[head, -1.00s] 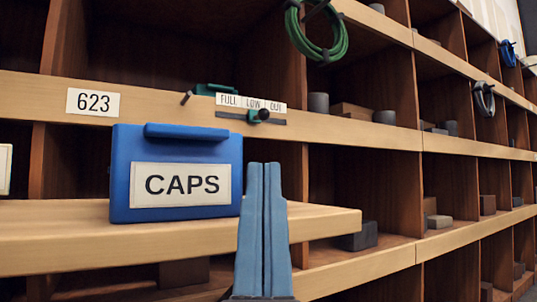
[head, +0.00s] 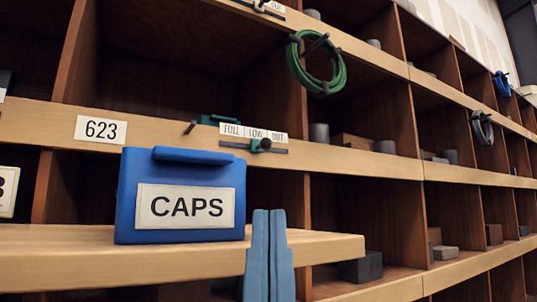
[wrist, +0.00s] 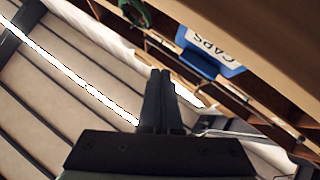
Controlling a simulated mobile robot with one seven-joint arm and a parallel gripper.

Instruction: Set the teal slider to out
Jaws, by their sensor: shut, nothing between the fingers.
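The teal slider (head: 255,146) with its dark knob sits on the shelf's front rail, in a dark slot under a FULL / LOW / OUT label (head: 253,132). It stands about under LOW. My gripper (head: 269,214) is shut and empty, its two blue-grey fingers pointing up, below the slider in the picture and apart from it. In the wrist view my gripper (wrist: 162,75) is also shut, with nothing between the fingers. I cannot make out the slider in the wrist view.
A blue CAPS box (head: 180,220) stands on a wooden ledge (head: 120,262) left of my gripper. A small dark peg (head: 190,127) and another teal piece (head: 218,119) are left of the slider. A green coil (head: 318,65) hangs above right.

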